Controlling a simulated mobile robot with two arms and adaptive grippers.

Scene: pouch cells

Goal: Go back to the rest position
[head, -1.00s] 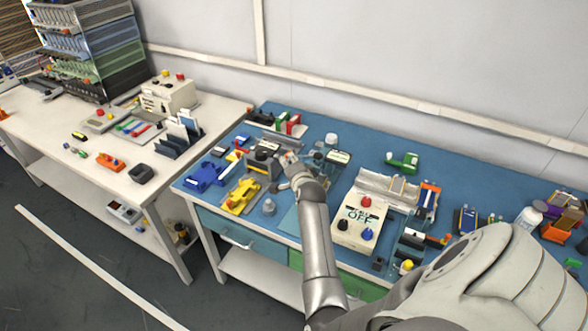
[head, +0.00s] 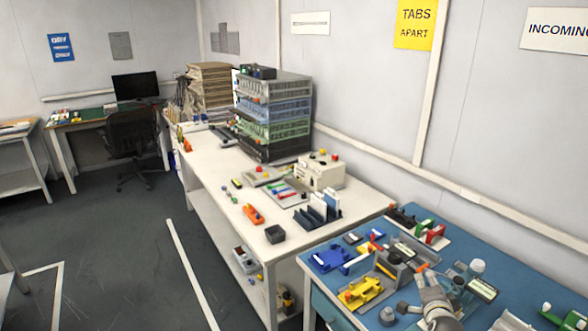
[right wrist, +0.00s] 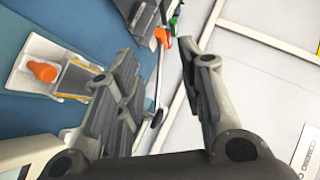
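My right gripper (head: 424,274) is at the lower right of the head view, over the blue bench (head: 325,301). It is small there, among the bench's devices. In the right wrist view its two fingers (right wrist: 157,52) stand apart with nothing held between them. Behind them are the blue bench top, an orange-handled tool (right wrist: 161,38) and the pale wall. My left gripper is in neither view.
A yellow fixture (head: 362,292) and a blue fixture (head: 328,259) lie left of the gripper. A white bench (head: 225,190) with a stacked rack (head: 272,115) stands further left. Grey floor (head: 110,250) is open at left. A chair (head: 132,130) stands at the back.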

